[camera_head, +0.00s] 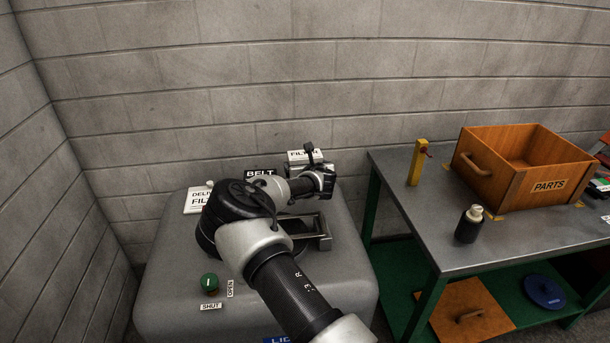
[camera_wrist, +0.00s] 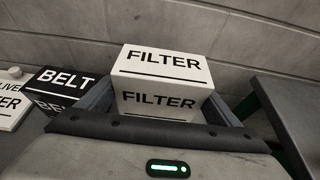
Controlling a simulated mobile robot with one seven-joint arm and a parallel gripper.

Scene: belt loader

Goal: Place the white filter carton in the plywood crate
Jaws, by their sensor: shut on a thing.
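The white filter carton (camera_head: 298,157) is at the back of the grey machine top, marked FILTER. It fills the middle of the wrist view (camera_wrist: 165,62), between the two fingers. My gripper (camera_head: 316,160) is shut on it; in the wrist view the fingers (camera_wrist: 161,100) flank its left and right sides. The carton's lower part is hidden, so I cannot tell whether it touches the surface. The plywood crate (camera_head: 504,187), marked PARTS, stands on the metal table at the right. Its near inside is hidden by its front wall.
A black BELT carton (camera_head: 260,174) lies left of the filter carton, beside a white DELIVER FILTER sign (camera_head: 196,201). On the metal table (camera_head: 415,205), a yellow post (camera_head: 417,163) and a dark bottle (camera_head: 469,224) stand left of the crate. A block wall rises close behind.

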